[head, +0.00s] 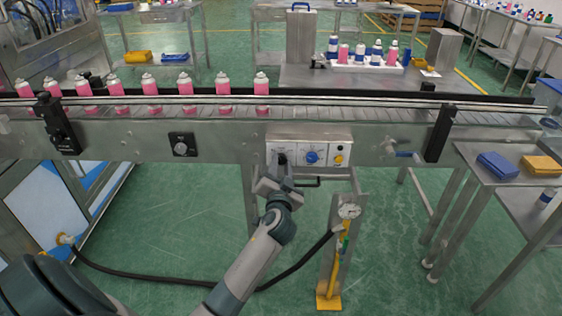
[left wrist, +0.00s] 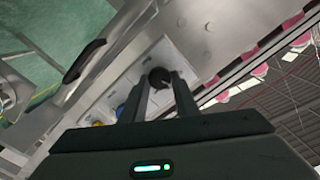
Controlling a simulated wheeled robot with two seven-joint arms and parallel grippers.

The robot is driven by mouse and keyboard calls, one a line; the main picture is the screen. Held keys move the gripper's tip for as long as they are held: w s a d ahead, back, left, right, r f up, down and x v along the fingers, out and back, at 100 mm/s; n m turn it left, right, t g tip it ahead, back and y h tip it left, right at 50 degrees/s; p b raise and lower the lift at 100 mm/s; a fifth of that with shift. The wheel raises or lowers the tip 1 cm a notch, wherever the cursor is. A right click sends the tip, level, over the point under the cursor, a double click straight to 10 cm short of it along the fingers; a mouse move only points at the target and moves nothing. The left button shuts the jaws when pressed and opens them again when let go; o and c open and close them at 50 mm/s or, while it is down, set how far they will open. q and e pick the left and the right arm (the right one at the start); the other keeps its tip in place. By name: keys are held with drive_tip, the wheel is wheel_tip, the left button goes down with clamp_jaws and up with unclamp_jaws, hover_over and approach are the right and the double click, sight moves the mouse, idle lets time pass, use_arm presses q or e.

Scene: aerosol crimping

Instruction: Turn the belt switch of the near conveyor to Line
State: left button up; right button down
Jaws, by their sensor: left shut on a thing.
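The control box (head: 326,144) is a pale panel on the front of the near conveyor (head: 222,145). It carries a black knob (head: 282,158) at its left, a blue knob (head: 312,157) in the middle and a yellow button (head: 339,159) at its right. My left gripper (head: 281,165) is at the black knob from below. In the left wrist view its fingers are shut on the black knob (left wrist: 158,78). The panel lettering is too small to read, and the knob's pointer is hard to make out. My right gripper is not in view.
Pink cans (head: 185,87) stand in a row on the belt. A handle bar (head: 306,183) sits below the box. A post with a gauge (head: 348,210) and a black hose (head: 160,283) stand near my left arm. Green floor is clear around them.

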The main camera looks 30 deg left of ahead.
use_arm(q)
drive_tip(key=shift+m+p, duration=0.65)
drive_tip(key=shift+m, duration=0.95)
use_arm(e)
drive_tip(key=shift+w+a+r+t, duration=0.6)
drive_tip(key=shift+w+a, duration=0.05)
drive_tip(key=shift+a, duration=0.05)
use_arm(q)
drive_tip(key=o, duration=1.1)
drive_tip(key=shift+c, duration=0.2)
drive_tip(key=shift+d, duration=0.1)
drive_tip(key=b+v, duration=0.2)
drive_tip(key=v, duration=1.5)
drive_tip(key=shift+s+b, duration=0.2)
drive_tip(key=shift+b, duration=0.1)
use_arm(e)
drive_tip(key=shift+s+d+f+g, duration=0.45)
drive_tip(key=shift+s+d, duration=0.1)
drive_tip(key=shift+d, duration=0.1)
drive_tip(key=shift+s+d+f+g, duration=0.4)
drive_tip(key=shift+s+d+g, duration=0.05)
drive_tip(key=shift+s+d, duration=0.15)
